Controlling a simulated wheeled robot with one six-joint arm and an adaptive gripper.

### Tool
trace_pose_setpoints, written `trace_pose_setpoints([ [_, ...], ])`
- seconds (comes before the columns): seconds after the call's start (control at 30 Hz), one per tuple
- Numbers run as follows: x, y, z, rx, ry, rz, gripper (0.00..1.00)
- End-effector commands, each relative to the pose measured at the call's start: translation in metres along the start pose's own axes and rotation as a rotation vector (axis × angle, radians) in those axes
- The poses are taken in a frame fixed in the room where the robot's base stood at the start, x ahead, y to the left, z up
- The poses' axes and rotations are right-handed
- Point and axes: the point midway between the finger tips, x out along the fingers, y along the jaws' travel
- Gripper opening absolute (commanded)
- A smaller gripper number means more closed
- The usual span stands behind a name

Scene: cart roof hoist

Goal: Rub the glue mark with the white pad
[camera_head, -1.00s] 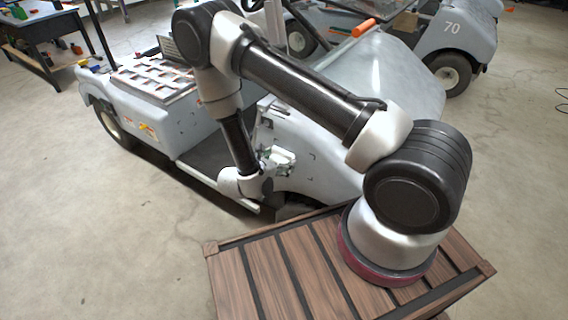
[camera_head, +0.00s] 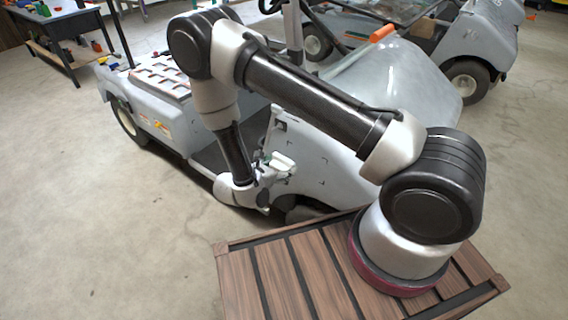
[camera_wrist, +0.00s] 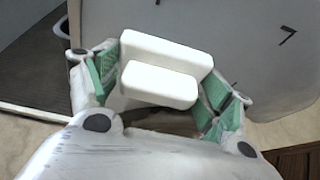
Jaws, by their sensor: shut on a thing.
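The white pad (camera_wrist: 160,68) is a pale stepped block. It sits between the green-lined fingers of my gripper (camera_wrist: 160,88) in the wrist view, and they are shut on it. In the head view the pad (camera_head: 281,161) and my gripper (camera_head: 268,174) are low by the near side of the grey-white cart (camera_head: 330,165). The pad faces the cart's body panel (camera_wrist: 245,45); I cannot tell whether it touches. Small dark marks show on the panel, one (camera_wrist: 288,37) right of the pad. I cannot make out which, if any, is the glue mark; the pad may hide it.
The cart's seat base with a slotted tray (camera_head: 158,78) is left of my arm. A second cart (camera_head: 470,45) stands behind at the right. A workbench (camera_head: 65,30) with coloured items is at the far left. The concrete floor (camera_head: 110,220) at the left is clear.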

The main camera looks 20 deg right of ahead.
Motion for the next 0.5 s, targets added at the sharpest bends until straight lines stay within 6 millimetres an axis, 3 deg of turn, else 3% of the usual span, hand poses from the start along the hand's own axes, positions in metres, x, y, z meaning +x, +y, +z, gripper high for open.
trace_pose_setpoints([
  [0.2,-0.018,0.000,-0.008,-0.001,0.001,0.001,0.57],
  [0.5,-0.019,0.000,-0.008,0.000,0.001,0.000,0.57],
])
